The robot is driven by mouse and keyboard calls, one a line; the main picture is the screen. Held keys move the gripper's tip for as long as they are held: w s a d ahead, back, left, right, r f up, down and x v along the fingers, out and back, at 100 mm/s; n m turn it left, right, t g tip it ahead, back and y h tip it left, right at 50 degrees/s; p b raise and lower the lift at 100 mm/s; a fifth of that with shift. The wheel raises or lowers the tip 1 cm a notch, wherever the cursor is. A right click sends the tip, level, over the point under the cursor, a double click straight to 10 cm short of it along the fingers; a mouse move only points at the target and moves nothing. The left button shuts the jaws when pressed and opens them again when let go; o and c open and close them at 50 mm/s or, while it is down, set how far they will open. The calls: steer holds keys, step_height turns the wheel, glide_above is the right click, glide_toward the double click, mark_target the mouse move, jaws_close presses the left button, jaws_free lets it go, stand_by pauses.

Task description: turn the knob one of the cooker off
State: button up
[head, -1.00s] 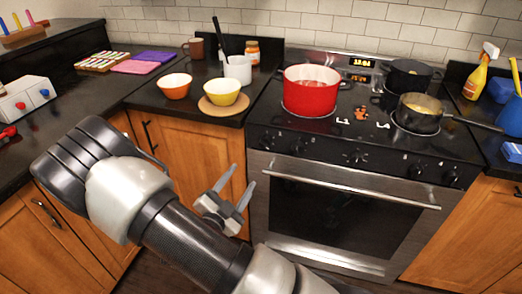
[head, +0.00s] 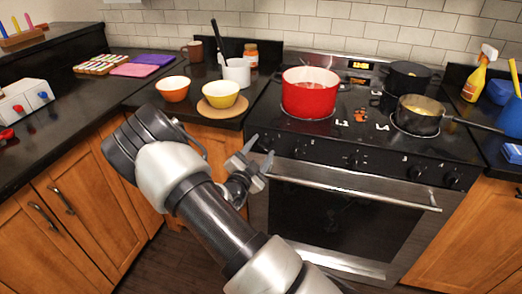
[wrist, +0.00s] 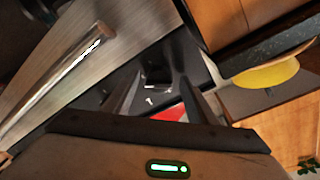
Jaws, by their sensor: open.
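The cooker (head: 335,215) has a black front panel with several dark knobs above a steel oven door. The leftmost knob (head: 266,144) is at the panel's left end. In the wrist view the dark knob (wrist: 154,84) shows between my two fingers, above a white "1" mark. My gripper (head: 261,153) is open and empty, close in front of that knob; it also shows in the wrist view (wrist: 157,76). I cannot tell whether a finger touches the knob. The knob's exact angle is too dark to read.
The oven handle (head: 350,193) sticks out below the panel. A red pot (head: 309,98) and a pan (head: 418,121) stand on the hob. A yellow bowl (head: 220,95) and an orange bowl (head: 172,89) stand on the counter left of the cooker.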

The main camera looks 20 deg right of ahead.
steer(key=shift+w+d, duration=0.1)
steer(key=c, duration=1)
steer(key=shift+c, duration=0.2)
